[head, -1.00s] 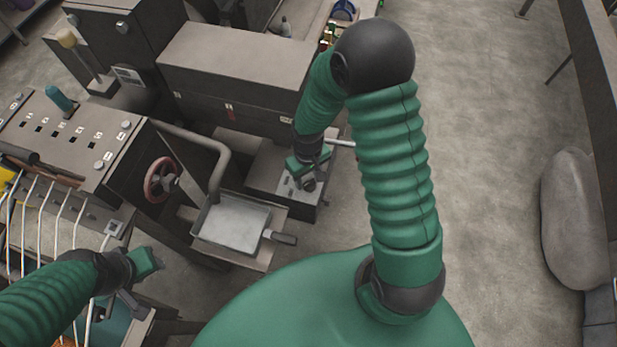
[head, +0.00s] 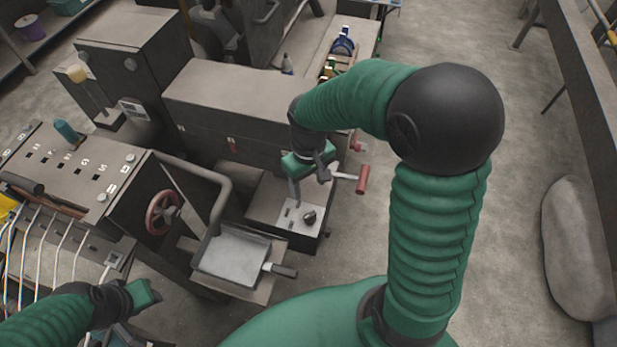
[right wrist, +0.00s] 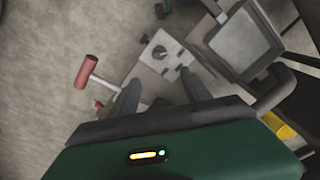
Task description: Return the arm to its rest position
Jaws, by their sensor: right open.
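My right arm is green and ribbed with a black elbow, and it rises at the right of the head view. My right gripper (head: 308,178) is above the small machine with a light panel and black knob (head: 308,216). In the right wrist view its two dark fingers (right wrist: 155,98) are spread, with nothing between them. My left gripper (head: 138,300) is at the lower left near the white tubes. Its fingers are too unclear to show whether it is open.
A red-handled crank (head: 362,180) sticks out just right of my right gripper. A metal pan (head: 232,254) lies left of the panel. A long dark box (head: 235,105) stands behind. A red handwheel (head: 163,212) is at the left. Open floor (head: 480,100) lies to the right.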

